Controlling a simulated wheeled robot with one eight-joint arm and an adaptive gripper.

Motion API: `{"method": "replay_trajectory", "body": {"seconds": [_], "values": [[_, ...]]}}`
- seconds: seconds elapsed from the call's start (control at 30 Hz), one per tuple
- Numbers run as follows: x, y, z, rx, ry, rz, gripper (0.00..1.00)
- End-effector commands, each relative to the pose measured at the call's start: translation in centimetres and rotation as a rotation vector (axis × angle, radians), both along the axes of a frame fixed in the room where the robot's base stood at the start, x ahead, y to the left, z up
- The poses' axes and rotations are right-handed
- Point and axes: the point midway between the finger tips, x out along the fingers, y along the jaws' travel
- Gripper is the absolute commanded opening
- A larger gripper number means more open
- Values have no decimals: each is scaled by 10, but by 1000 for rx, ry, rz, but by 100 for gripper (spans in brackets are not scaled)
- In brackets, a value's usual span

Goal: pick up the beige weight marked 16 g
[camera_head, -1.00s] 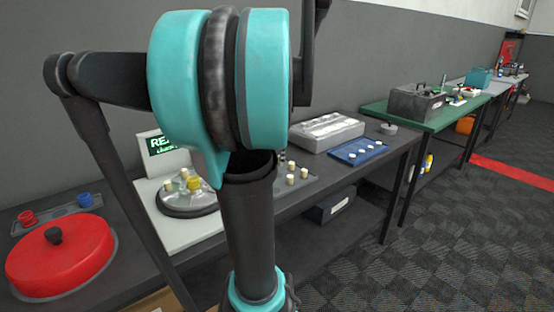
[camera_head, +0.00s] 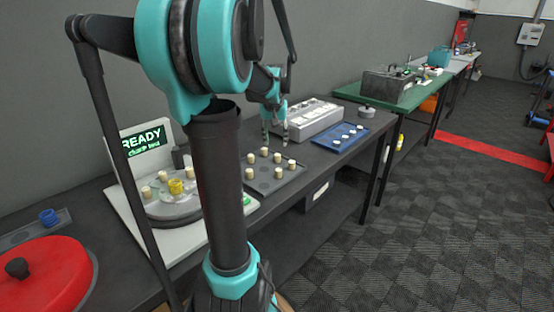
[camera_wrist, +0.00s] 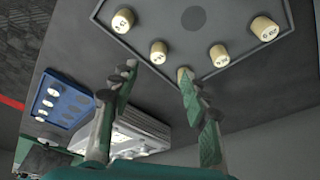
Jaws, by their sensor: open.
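Several beige cylindrical weights (camera_head: 278,158) stand on a grey tray (camera_head: 262,188) on the dark bench. In the wrist view, beige weights (camera_wrist: 219,55) stand along the edges of the tray (camera_wrist: 150,22), with dark marks on their tops. The marks are too small to read surely, so I cannot tell which is the 16 g one. My gripper (camera_head: 274,138) is open and empty, pointing down above the tray's far edge.
A turntable device (camera_head: 185,208) with beige and yellow pieces and a READY screen (camera_head: 147,138) stands left of the tray. A silver case (camera_head: 312,118) and a blue tray (camera_head: 340,137) with white discs are on the right. A red lid (camera_head: 50,275) is front left.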

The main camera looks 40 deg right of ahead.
Motion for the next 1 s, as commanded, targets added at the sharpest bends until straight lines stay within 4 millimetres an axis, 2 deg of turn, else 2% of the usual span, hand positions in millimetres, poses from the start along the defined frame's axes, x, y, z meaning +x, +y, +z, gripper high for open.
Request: {"method": "replay_trajectory", "body": {"seconds": [0.1, 0.37, 0.7, 1.0], "values": [[3, -4, -17, 0, 0, 0, 46], [5, -7, -34, 0, 0, 0, 46], [9, -16, -76, 0, 0, 0, 46], [10, -17, -79, 0, 0, 0, 45]]}}
